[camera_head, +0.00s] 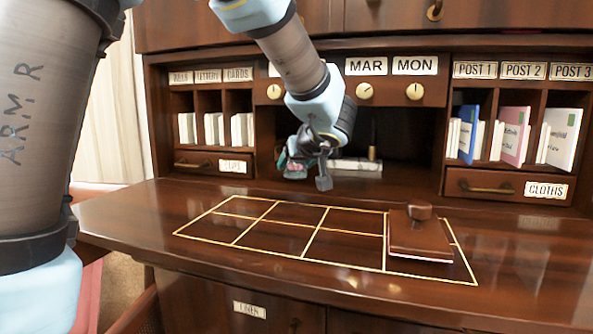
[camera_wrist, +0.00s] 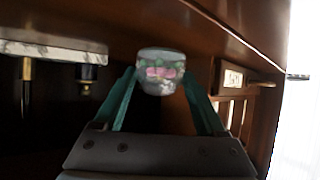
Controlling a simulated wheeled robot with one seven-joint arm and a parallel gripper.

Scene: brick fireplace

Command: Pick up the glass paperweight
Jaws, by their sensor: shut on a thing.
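The glass paperweight (camera_wrist: 160,72) is a small clear rounded piece with pink flowers and green leaves inside. In the wrist view it sits between the two teal fingertips of my gripper (camera_wrist: 160,84), which is shut on it. In the head view my gripper (camera_head: 297,163) is at the opening of the desk's middle recess, left of a pale-based stand. There the paperweight is small and mostly hidden by the gripper, and I cannot tell whether it touches the surface below.
A pale marble-like stand (camera_head: 356,165) with a brass upright is close by; it also shows in the wrist view (camera_wrist: 50,50). A wooden block with a knob (camera_head: 420,238) lies on the right of the gold-lined grid. The grid's other cells are clear. Pigeonholes (camera_head: 212,115) flank the recess.

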